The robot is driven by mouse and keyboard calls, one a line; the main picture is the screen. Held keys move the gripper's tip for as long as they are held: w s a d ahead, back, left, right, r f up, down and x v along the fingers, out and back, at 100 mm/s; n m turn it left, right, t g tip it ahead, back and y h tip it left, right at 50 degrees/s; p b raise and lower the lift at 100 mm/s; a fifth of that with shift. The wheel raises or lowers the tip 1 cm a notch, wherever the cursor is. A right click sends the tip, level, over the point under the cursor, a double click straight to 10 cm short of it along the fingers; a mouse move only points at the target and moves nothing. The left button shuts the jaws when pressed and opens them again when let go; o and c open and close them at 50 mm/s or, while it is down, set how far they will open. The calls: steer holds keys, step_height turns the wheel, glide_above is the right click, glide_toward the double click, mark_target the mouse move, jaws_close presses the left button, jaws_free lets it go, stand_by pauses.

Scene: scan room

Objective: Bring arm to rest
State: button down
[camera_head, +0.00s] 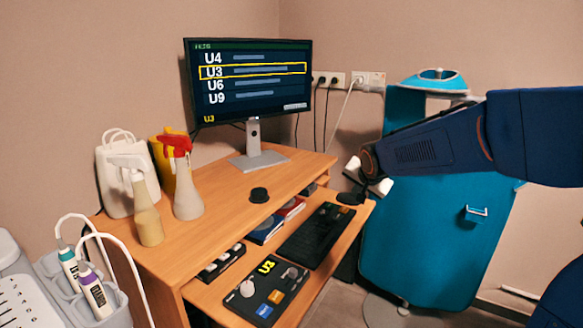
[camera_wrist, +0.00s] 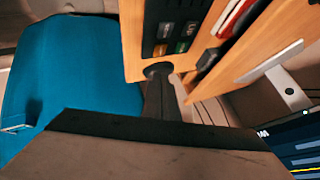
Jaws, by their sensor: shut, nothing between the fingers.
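My arm reaches in from the right in the head view, dark blue, with its end above the right edge of the desk's lower shelf. My gripper (camera_head: 350,198) points downward there, small and dark, and nothing shows in it. In the wrist view my gripper (camera_wrist: 158,70) is shut and empty, with its dark tip in front of the shelf edge. I cannot tell how much height lies between the tip and the shelf.
The wooden desk (camera_head: 222,230) carries a monitor (camera_head: 250,83), spray bottles (camera_head: 186,185), a white bag (camera_head: 112,170) and a black puck (camera_head: 259,195). The pull-out shelf holds a keyboard (camera_head: 314,235) and a control panel (camera_head: 268,290).

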steer(key=s+d+f+n+g, duration=0.1)
steer(key=s+n, duration=0.3)
steer(key=s, duration=1.6)
steer(key=s+d+f+n+g, duration=0.1)
steer(key=s+f+n, duration=0.3)
steer(key=s, duration=1.6)
steer(key=shift+s+d+g, duration=0.3)
steer(key=shift+d+g, duration=0.05)
steer(key=shift+g, duration=0.55)
